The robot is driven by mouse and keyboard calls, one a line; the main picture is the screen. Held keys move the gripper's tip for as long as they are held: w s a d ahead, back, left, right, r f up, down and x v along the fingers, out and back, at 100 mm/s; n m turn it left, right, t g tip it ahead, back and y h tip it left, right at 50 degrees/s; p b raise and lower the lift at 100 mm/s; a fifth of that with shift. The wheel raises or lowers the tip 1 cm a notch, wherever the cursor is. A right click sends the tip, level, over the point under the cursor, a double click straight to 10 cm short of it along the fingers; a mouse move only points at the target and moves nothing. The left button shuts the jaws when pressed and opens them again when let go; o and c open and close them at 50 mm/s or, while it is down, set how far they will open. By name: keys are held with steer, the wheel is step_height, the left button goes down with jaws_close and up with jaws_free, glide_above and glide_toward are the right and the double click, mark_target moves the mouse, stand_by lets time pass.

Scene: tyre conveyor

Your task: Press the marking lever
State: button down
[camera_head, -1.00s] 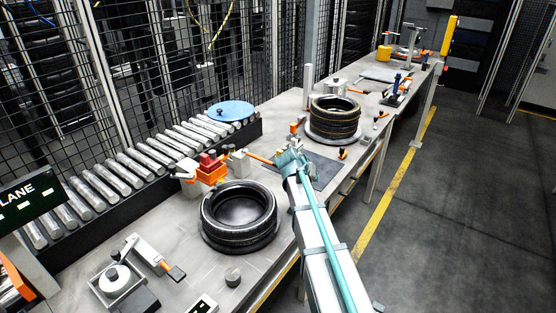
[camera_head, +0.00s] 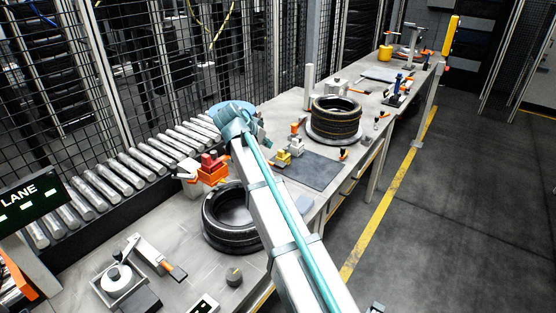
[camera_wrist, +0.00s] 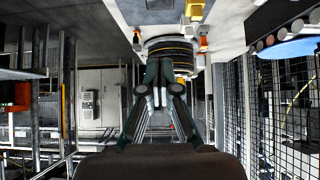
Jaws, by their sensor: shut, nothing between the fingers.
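I cannot tell for sure which part is the marking lever. One lever with an orange grip (camera_head: 172,271) sits on a white fixture (camera_head: 118,278) at the front left of the bench. A red and orange unit (camera_head: 209,170) stands behind the near tyre (camera_head: 212,228), partly covered by my arm. A small yellow unit (camera_head: 285,158) stands right of my arm by a dark mat (camera_head: 318,172). My gripper (camera_wrist: 159,66) is shut and empty in the wrist view, in front of the tyre stack (camera_wrist: 170,44). In the head view my wrist hides it.
The tyre stack (camera_head: 336,118) stands on a round base further back. A white post (camera_head: 309,86) rises behind it. The floor at right is clear.

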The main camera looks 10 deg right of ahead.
steer(key=shift+f, duration=0.1)
steer(key=p, duration=0.4)
glide_above(279, 165)
step_height(279, 165, down, 9)
steer(key=shift+s+a+r, duration=0.1)
steer(key=shift+s+r, duration=0.05)
steer(key=shift+r, duration=0.05)
steer(key=shift+f+p, duration=0.4)
steer(key=shift+f, duration=0.75)
steer(key=shift+f, duration=0.15)
